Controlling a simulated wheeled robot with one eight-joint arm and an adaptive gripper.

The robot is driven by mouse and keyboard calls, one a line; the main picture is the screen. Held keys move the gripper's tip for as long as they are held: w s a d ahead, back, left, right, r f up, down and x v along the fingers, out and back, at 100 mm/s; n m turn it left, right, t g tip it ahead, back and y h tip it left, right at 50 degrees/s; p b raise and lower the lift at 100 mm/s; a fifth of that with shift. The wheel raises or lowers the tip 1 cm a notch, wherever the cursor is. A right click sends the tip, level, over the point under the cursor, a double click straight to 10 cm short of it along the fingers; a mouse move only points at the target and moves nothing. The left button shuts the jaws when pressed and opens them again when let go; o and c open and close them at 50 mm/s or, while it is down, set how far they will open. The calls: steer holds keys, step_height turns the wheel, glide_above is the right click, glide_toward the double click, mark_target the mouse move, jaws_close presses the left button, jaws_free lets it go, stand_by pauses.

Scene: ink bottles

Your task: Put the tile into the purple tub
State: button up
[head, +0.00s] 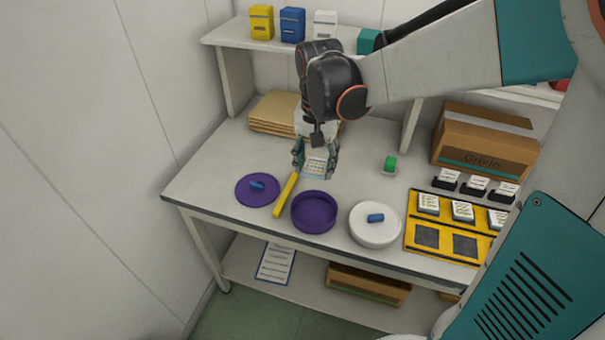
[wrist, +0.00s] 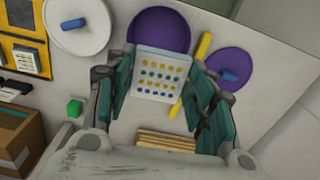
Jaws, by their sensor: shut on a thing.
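A white tile (wrist: 162,76) with rows of yellow, blue and green dots is held between the fingers of my gripper (wrist: 160,92). In the head view the tile (head: 316,166) hangs below my gripper (head: 316,160), behind the purple tub. The purple tub (head: 314,212) stands open near the front edge of the table, and its inside looks empty. In the wrist view the tile's far edge overlaps the near part of the tub (wrist: 160,28). A purple lid (head: 257,190) with a blue handle lies flat to the left of the tub.
A yellow bar (head: 285,195) lies between lid and tub. A white lidded tub (head: 375,226) stands right of the purple tub. A yellow tray (head: 425,238) with tiles, a green block (head: 390,163), a cardboard box (head: 485,146) and brown envelopes (head: 272,113) are also on the table.

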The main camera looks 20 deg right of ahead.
mark_target(313, 217)
step_height(313, 217, down, 19)
steer(key=b, duration=0.6)
steer(key=shift+w+d+r, duration=0.1)
steer(key=shift+w+r, duration=0.05)
steer(key=shift+r, duration=0.1)
steer(key=o, duration=0.7)
steer(key=shift+f+b, duration=0.2)
steer(key=shift+b, duration=0.1)
steer(key=shift+o, duration=0.7)
steer(key=shift+r, duration=0.1)
